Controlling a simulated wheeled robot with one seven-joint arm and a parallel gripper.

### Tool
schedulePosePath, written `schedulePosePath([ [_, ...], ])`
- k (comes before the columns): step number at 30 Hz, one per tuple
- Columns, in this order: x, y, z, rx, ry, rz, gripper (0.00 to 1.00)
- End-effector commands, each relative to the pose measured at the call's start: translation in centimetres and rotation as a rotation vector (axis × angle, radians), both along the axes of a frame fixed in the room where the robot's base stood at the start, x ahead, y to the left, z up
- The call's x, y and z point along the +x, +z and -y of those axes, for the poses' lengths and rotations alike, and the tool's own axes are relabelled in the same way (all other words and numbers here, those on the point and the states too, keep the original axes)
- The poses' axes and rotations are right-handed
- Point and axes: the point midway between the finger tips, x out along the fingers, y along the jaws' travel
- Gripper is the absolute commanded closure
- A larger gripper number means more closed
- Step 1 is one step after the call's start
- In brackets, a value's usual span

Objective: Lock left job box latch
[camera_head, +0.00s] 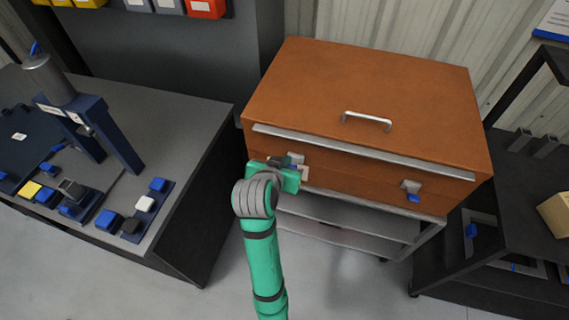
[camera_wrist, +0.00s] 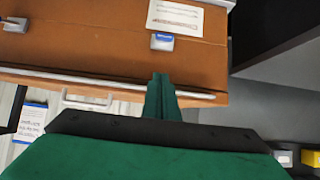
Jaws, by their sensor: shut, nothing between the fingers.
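The orange-brown job box (camera_head: 385,95) stands with its lid down. Its left latch (camera_head: 298,158), a grey plate with a blue tab, is partly hidden behind my gripper (camera_head: 288,162). In the wrist view the left latch (camera_wrist: 162,42) shows on the box front, just beyond my gripper (camera_wrist: 162,85). The green fingers are together and empty, pointing at the front near this latch; I cannot tell whether they touch it. The right latch (camera_head: 411,186) has its blue tab hanging below its grey plate. It also shows at the wrist view's left edge (camera_wrist: 15,25).
A silver handle (camera_head: 367,121) is on the lid, and a pale strip (camera_head: 365,153) runs along its front edge. A white label (camera_wrist: 176,17) is beside the left latch. The box rests on a grey shelf cart (camera_head: 350,217). A dark workbench (camera_head: 190,130) stands left, black shelving (camera_head: 520,185) right.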

Motion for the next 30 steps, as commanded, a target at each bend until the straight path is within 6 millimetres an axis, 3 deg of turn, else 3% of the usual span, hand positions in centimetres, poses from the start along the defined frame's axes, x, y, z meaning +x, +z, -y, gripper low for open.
schedulePosePath([
  [12, 6.0, -4.7, 1.4, -0.001, 0.003, -0.002, 1.0],
  [20, 4.6, -7.6, 1.1, -0.001, 0.003, -0.002, 1.0],
  [30, 4.4, -8.1, 1.0, 0.001, 0.003, 0.001, 1.0],
])
